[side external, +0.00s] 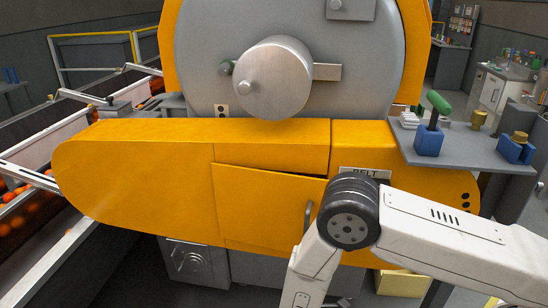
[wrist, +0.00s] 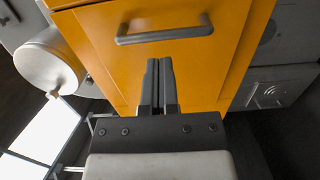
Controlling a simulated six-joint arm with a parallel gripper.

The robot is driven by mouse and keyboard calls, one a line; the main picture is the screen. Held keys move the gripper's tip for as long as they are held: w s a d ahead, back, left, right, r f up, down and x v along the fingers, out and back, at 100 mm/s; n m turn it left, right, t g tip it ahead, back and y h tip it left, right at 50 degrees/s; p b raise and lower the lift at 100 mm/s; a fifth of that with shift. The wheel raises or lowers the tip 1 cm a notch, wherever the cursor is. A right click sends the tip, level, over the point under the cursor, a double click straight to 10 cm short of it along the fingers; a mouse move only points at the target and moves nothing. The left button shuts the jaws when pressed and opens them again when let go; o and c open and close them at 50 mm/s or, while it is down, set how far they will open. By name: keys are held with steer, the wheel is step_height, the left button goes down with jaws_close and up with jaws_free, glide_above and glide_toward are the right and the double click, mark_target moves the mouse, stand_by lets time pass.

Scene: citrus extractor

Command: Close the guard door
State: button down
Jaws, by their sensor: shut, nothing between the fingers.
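The guard door (side external: 262,203) is a yellow panel low in the front of the yellow belt housing in the side view. Its top edge slants away from the housing line towards the right, with a dark line along it, so it looks slightly ajar. Its grey bar handle (side external: 308,214) is near the right edge, partly close behind my arm. In the wrist view the door (wrist: 120,60) fills the middle, with the handle (wrist: 165,34) beyond my fingertips. My gripper (wrist: 159,64) is shut and empty, pointing at the door face; contact cannot be told. The side view does not show my fingers.
The yellow belt housing (side external: 130,180) surrounds the door, below a grey drum with a round metal hub (side external: 272,80). A grey side shelf (side external: 470,150) holds a blue block with a green-handled tool (side external: 430,138). A conveyor with oranges (side external: 15,220) runs at left.

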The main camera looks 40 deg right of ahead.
steer(key=x, duration=1.3)
steer(key=shift+d, duration=0.15)
steer(key=shift+w, duration=0.1)
steer(key=x, duration=0.3)
steer(key=shift+d, duration=0.15)
steer(key=s+v, duration=0.1)
steer(key=v, duration=1.3)
steer(key=shift+d, duration=0.4)
